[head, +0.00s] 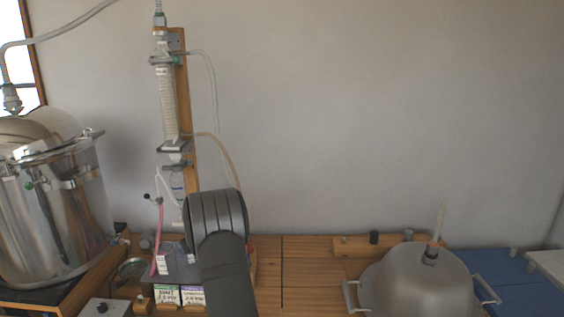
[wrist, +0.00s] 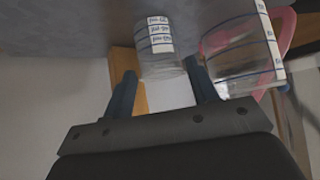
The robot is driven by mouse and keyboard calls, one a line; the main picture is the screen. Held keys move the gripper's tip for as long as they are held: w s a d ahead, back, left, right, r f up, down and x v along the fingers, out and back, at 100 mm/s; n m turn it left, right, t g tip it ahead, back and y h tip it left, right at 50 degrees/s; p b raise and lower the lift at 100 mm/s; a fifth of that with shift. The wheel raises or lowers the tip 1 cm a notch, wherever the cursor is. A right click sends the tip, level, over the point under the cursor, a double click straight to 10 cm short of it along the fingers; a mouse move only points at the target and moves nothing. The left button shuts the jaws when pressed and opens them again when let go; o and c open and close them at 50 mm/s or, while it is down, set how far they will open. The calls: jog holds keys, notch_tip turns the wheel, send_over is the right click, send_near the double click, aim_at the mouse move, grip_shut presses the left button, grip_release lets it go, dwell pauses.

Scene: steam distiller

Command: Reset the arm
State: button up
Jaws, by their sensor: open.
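My gripper (wrist: 160,84) shows in the wrist view with its two dark fingers spread apart. A clear glass vessel with a white label (wrist: 158,45) appears between and beyond the fingertips. I cannot tell whether a finger touches it. A second, larger clear glass vessel with a label (wrist: 238,50) is beside the right finger, with a pink tube (wrist: 284,32) around it. In the head view my dark arm stands low at centre-left, in front of the condenser's base, and the gripper is hidden there.
A large steel pot (head: 50,210) stands at the left, joined by a hose to the tall glass condenser (head: 168,100) on a wooden post (head: 183,75). Small labelled boxes (head: 178,295) sit beside my arm. A steel dome lid (head: 418,285) is at the right. The wooden table (head: 300,270) between is clear.

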jog(key=x, duration=0.5)
jog(key=shift+w+a+f, duration=0.1)
jog(key=shift+a+f, duration=0.05)
jog(key=shift+f, duration=0.2)
jog(key=shift+r, duration=0.95)
jog(key=shift+s+d+r, duration=0.15)
jog(key=shift+s+d, duration=0.45)
jog(key=shift+s, duration=0.05)
jog(key=s+d, duration=2.2)
jog(key=w+r+m+t+h, duration=0.1)
jog(key=w+r, duration=0.3)
jog(key=w, duration=0.5)
jog(key=shift+w+m, duration=0.2)
jog(key=shift+m, duration=0.5)
jog(key=shift+s+a+f, duration=0.1)
